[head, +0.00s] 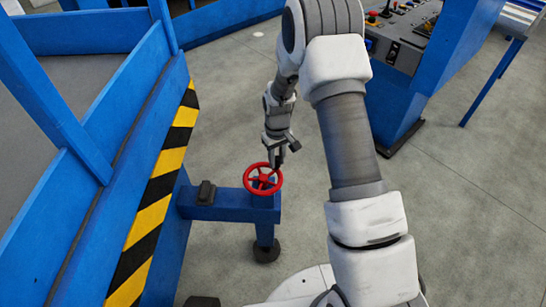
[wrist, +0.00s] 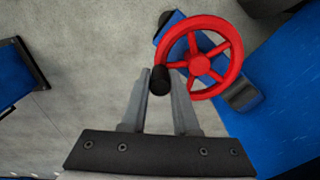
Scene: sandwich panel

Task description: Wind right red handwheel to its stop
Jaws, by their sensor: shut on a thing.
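The red handwheel (head: 263,179) sits on top of a blue bracket (head: 232,205) in the head view. In the wrist view the handwheel (wrist: 201,62) shows as a red spoked ring with a black knob (wrist: 160,81) at its left lower rim. My gripper (head: 280,163) reaches down to the far right side of the rim in the head view. In the wrist view my gripper (wrist: 163,84) has its two fingers on either side of the black knob, shut on it. The knob is hidden by my fingers in the head view.
A blue frame with a yellow-black striped edge (head: 153,200) stands left of the bracket. A small black block (head: 206,193) sits on the bracket. A blue control console (head: 402,50) stands at the upper right. Grey floor (head: 470,200) is clear at the right.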

